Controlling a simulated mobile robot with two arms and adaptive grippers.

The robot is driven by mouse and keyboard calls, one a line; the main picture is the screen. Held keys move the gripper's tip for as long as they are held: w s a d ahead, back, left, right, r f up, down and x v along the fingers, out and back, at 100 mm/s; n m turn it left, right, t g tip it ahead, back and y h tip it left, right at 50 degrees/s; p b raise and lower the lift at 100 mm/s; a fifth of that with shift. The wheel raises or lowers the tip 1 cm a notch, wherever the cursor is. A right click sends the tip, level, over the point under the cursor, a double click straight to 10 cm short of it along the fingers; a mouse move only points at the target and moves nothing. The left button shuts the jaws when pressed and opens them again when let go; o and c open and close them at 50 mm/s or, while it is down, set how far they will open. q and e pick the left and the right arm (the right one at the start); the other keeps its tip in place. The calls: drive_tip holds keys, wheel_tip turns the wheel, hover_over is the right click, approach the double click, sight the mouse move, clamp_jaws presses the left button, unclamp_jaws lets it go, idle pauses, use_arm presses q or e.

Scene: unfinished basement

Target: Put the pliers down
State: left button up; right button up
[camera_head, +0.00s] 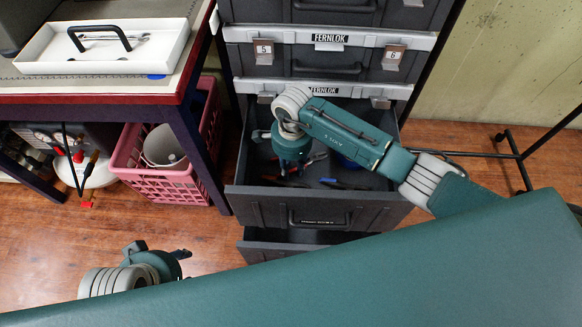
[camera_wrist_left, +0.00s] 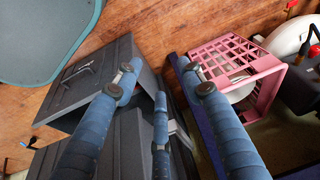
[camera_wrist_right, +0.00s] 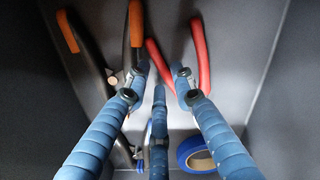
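Red-handled pliers (camera_wrist_right: 203,58) lie in the open dark drawer (camera_head: 300,208); their jaws are hidden behind my fingers. A second tool with black and orange handles (camera_wrist_right: 136,28) lies to their left in the right wrist view. My right gripper (camera_wrist_right: 158,92) points down into the drawer. Its fingers are spread over the tools, with one red handle showing between the fingertips, and I see nothing clamped. My left gripper (camera_head: 182,255) hangs at the lower left over the floor, away from the drawer. Its fingers are apart and empty in the left wrist view (camera_wrist_left: 160,82).
A blue tape roll (camera_wrist_right: 196,153) lies in the drawer. Another drawer (camera_head: 290,245) is partly open below. A workbench with a white tray (camera_head: 30,66) stands left, with a pink crate (camera_head: 165,188) beneath. A stand (camera_head: 515,150) is at right. Floor at lower left is clear.

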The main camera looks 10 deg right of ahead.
wheel_tip(320, 180, up, 4)
drive_tip(key=shift+w+d+r+p, duration=0.1)
drive_tip(key=shift+p, duration=0.3)
use_arm(q)
drive_tip(key=p+x, duration=0.1)
drive_tip(key=x, duration=0.5)
drive_tip(key=shift+s+f, duration=0.2)
drive_tip(key=shift+s, duration=0.05)
use_arm(e)
wheel_tip(320, 180, up, 8)
drive_tip(key=shift+f, duration=0.2)
use_arm(q)
drive_tip(key=shift+d, duration=0.1)
